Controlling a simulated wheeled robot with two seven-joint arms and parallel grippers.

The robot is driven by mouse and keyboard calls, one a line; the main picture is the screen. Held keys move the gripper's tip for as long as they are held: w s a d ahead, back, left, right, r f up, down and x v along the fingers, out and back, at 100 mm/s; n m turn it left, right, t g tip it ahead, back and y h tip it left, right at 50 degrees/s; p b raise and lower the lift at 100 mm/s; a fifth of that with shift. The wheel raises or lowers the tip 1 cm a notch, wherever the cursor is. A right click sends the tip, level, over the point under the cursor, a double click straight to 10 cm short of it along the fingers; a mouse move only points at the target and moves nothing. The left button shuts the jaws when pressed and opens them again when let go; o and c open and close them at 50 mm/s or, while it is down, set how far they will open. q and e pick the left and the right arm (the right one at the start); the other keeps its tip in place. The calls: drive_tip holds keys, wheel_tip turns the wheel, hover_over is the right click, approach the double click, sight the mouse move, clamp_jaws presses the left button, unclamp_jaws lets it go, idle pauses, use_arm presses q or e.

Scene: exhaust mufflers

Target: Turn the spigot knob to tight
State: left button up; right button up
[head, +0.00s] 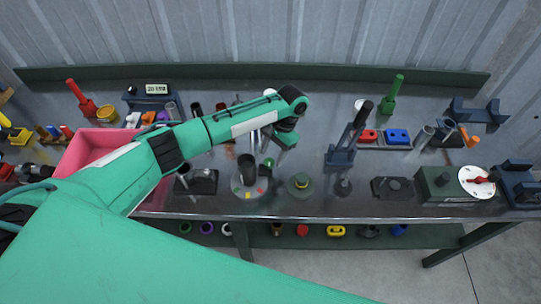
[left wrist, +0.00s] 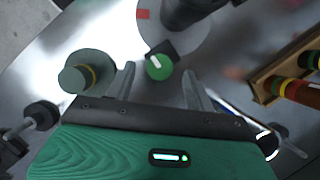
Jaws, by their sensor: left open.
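A green round knob (left wrist: 158,67) with a white pointer mark shows in the left wrist view, on a dark stub beside a dark upright cylinder (left wrist: 190,10). In the head view, the small green knob (head: 268,163) is right of this dark cylinder (head: 247,165). Both are at a pale round plate (head: 236,180) with coloured patches on its front rim. My left gripper (head: 266,147) is above the knob. In the left wrist view, its fingers (left wrist: 159,76) are apart, and the knob appears between their tips. Whether they touch it cannot be told. My right gripper is not in view.
A green flanged piece with a yellow ring (head: 300,185) stands close right of the plate. A dark block with a socket (head: 200,182) is on its left. A pink bin (head: 88,146) is farther left. A white dial with a red pointer (head: 478,181) is at far right.

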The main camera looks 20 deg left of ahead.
sight(269, 165)
use_arm(q)
drive_tip(key=shift+x, duration=1.15)
drive_tip(key=c, duration=1)
